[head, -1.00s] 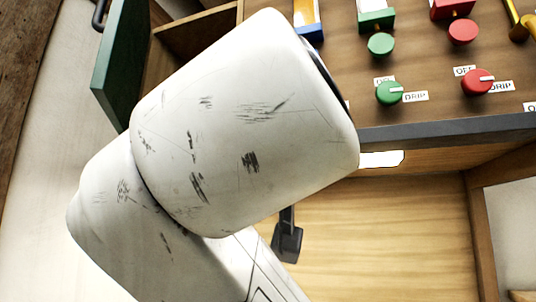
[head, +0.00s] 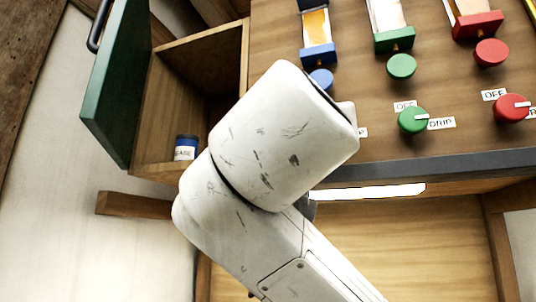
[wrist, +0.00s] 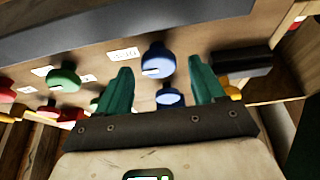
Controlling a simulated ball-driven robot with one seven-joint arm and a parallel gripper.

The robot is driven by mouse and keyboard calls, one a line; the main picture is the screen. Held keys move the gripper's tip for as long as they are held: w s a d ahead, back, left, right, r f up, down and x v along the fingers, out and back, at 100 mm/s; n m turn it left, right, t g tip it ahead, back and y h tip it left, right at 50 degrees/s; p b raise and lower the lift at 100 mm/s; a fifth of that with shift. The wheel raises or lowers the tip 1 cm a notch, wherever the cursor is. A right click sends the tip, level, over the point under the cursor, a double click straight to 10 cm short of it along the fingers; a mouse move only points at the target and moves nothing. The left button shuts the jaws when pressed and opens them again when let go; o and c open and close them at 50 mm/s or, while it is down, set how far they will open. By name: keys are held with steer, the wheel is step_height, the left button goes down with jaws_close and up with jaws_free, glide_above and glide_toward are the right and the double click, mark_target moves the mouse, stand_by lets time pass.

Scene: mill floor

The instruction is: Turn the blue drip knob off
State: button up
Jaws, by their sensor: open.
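The blue drip knob (wrist: 157,60) shows in the wrist view, between and just beyond the tips of my gripper (wrist: 162,85). Its green fingers are open, one on each side, with visible room around the knob; I cannot tell whether either touches it. In the head view my arm hides the drip knob and my gripper.
Green (head: 412,120) and red (head: 511,108) drip knobs sit to the right in the head view. A green door (head: 122,80) stands open at the left, beside a compartment with a blue-lidded jar (head: 186,148). A dark bar (wrist: 240,62) lies near the right finger.

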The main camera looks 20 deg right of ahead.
steer(key=shift+w+d+r, duration=0.15)
steer(key=shift+w+d, duration=0.15)
steer(key=shift+w, duration=0.1)
steer(key=c, duration=1)
